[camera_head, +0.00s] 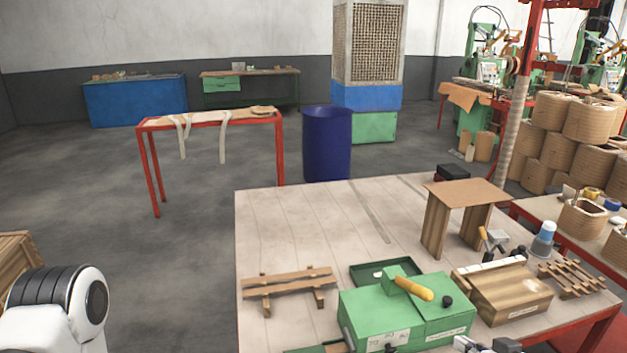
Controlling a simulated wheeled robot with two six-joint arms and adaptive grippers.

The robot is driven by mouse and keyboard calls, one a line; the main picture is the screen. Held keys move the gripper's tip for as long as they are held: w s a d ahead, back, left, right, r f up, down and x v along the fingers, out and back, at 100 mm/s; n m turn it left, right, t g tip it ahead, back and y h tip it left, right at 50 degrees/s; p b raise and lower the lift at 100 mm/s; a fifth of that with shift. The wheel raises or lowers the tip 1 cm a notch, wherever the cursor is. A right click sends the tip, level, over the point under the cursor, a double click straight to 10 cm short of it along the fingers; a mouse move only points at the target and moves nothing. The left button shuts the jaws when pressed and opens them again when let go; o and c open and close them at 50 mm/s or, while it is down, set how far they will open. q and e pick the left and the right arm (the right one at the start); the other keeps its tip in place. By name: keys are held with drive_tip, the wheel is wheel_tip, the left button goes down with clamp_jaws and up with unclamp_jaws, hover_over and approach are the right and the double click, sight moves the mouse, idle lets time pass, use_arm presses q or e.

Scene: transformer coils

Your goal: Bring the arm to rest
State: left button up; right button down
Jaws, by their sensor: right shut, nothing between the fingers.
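My right gripper (487,345) shows only in part at the bottom edge of the head view, just in front of the near edge of the wooden table (300,225). It is shut and empty, and most of it is cut off by the frame. My left arm (62,310) shows as a white and black link in the lower left corner. My left gripper is outside the picture.
Near my right gripper stand a green metal box (375,315) with a yellow handle and a wooden block (505,292).

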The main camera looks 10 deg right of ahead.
drive_tip(key=s+a+f+g, duration=0.5)
drive_tip(key=s+f+g, duration=0.1)
drive_tip(key=s+f, duration=0.4)
drive_tip(key=s+a+f+g+h, duration=0.1)
drive_tip(key=s+a+f+g, duration=0.4)
drive_tip(key=s+f, duration=0.6)
drive_tip(key=shift+a+f+g, duration=0.2)
drive_tip(key=shift+f+g, duration=0.4)
drive_tip(key=shift+f, duration=0.35)
drive_tip(key=shift+s+a, duration=0.1)
drive_tip(key=shift+n, duration=0.3)
